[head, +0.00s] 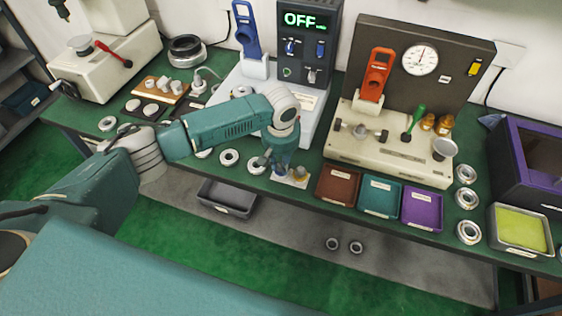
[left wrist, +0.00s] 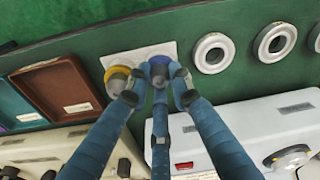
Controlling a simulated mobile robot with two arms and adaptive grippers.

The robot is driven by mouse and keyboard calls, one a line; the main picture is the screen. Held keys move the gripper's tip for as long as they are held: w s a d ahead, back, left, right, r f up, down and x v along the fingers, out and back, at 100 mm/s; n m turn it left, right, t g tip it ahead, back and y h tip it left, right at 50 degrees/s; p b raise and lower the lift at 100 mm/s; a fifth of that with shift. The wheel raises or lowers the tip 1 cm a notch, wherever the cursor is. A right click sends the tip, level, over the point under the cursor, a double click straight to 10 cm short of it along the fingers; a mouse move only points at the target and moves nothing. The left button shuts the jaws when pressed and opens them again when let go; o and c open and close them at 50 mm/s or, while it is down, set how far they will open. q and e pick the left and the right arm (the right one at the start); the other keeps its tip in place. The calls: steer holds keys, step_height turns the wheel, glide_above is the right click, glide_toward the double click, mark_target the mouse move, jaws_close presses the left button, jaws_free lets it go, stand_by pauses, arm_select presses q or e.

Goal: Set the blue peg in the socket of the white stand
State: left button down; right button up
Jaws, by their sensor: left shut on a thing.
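The white stand (head: 291,182) is a small plate at the front edge of the green bench, and it also shows in the left wrist view (left wrist: 141,53). A gold round piece (left wrist: 117,79) sits on its one side. My left gripper (head: 276,166) points down over the stand, and its fingers (left wrist: 158,80) are closed around the blue peg (left wrist: 162,61). The peg is seen nearly end-on over the plate, beside the gold piece. Fingers hide much of it, and I cannot tell whether its lower end is in the socket. My right gripper is not in view.
Bearing rings (head: 229,158) lie left of the stand. A brown tray (head: 338,187), a teal tray (head: 380,197) and a purple tray (head: 422,208) stand to its right. The white machine with the OFF display (head: 305,20) stands behind. A grey bin (head: 228,199) is below the bench edge.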

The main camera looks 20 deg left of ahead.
arm_select(q)
steer(key=shift+s+f, duration=0.1)
steer(key=shift+f, duration=0.1)
steer(key=c, duration=1.5)
jaws_free()
steer(key=shift+o, duration=0.2)
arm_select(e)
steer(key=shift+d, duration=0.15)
arm_select(q)
step_height(320, 180, up, 12)
steer(key=s, duration=0.1)
steer(key=shift+s+d, duration=0.25)
